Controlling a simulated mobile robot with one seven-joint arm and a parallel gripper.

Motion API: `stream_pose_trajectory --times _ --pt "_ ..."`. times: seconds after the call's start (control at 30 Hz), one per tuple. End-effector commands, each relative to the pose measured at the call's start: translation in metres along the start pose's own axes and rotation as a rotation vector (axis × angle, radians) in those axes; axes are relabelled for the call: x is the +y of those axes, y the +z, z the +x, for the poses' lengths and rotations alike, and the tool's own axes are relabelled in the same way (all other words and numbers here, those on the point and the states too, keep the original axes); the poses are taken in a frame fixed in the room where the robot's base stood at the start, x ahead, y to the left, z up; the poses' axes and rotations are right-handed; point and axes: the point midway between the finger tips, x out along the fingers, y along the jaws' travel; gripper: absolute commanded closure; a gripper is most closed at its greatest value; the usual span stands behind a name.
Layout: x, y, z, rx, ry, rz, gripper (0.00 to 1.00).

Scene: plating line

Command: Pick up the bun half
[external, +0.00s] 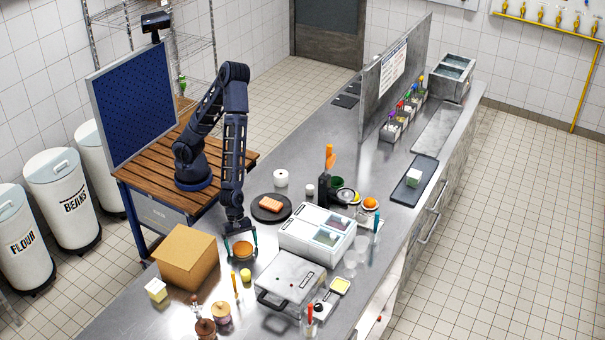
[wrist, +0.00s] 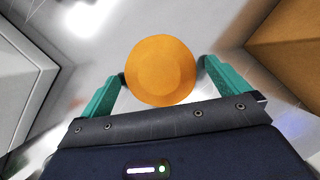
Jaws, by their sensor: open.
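The bun half (external: 243,249) is a round orange-brown piece on the steel counter, beside the cardboard box. In the wrist view the bun half (wrist: 161,70) sits between the two teal fingers, near their tips. My gripper (external: 241,245) is open and low over the counter, with a finger on either side of the bun. In the wrist view my gripper (wrist: 162,72) shows its fingers spread about as wide as the bun. I cannot tell whether either finger touches it.
A cardboard box (external: 186,257) stands close left of my gripper. A grey press with a handle (external: 291,283) and a white lidded container (external: 316,228) stand to the right. A dark plate (external: 271,216) with an orange-pink block lies behind. Small bottles and jars crowd the front.

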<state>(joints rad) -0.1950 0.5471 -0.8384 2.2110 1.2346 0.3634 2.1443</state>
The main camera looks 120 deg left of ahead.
Motion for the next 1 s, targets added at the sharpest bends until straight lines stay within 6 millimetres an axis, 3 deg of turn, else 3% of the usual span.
stream_pose_trajectory --times 0.13,0.37,0.77,1.0 --pt "0.000 0.000 0.000 0.000 0.000 0.000 0.00" --pt "0.000 0.000 0.000 0.000 0.000 -0.001 0.44" --pt "0.001 0.003 -0.006 -0.001 0.001 -0.003 0.44" --pt "0.002 0.015 -0.035 -0.003 0.001 -0.004 0.44"
